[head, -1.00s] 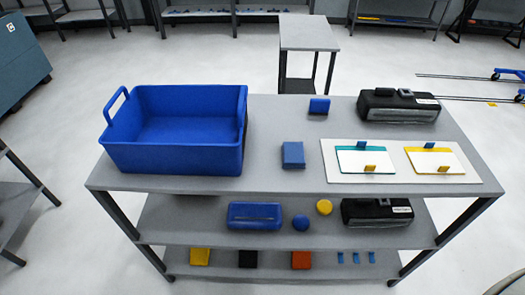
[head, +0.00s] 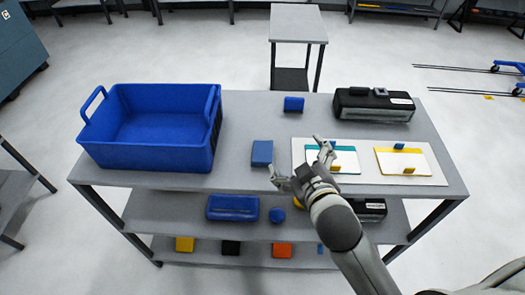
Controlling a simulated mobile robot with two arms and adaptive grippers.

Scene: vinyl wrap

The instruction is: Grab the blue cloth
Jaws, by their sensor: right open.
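A blue folded piece that looks like the blue cloth (head: 262,153) lies flat on the middle of the table top, left of the white board. My right gripper (head: 299,161) is open and empty, its fingers spread, just right of the cloth and over the left part of the board. One finger reaches close to the cloth's lower right; I cannot tell its height above the table. The cloth is not between the fingers. My left gripper is not in view.
A blue bin (head: 150,150) stands on the left of the table (head: 235,184). A small blue block (head: 293,104) and a black device (head: 373,104) are at the back. The white board (head: 432,178) bears teal and yellow framed cards. Lower shelves hold several items.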

